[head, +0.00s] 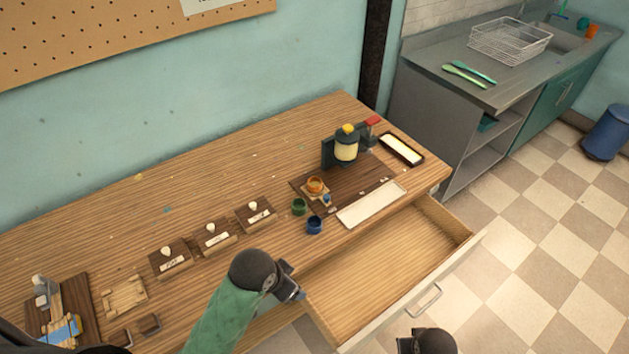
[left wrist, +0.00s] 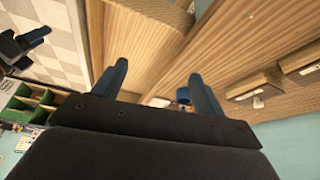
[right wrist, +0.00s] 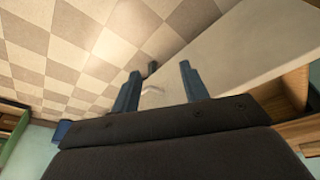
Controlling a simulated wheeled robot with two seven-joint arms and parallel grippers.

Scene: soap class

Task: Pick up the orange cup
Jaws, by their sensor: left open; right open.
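A small orange cup (head: 315,185) sits on a little wooden stand on the dark board towards the right of the wooden table, in the head view. My left gripper (head: 294,290) is open and empty beside the table's front edge, near the open drawer, in front of and below the cups. In the left wrist view its fingers (left wrist: 160,90) are spread, with a blue cup (left wrist: 183,95) beyond them. The orange cup cannot be made out in either wrist view. My right gripper (right wrist: 158,85) is open and empty, facing the drawer front; only part of it shows in the head view (head: 428,342).
A green cup (head: 299,207) and a blue cup (head: 314,225) stand close in front of the orange cup. A white tray (head: 371,204) lies to their right. The drawer (head: 385,268) is pulled out and empty. Another orange object (head: 591,31) is by the sink.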

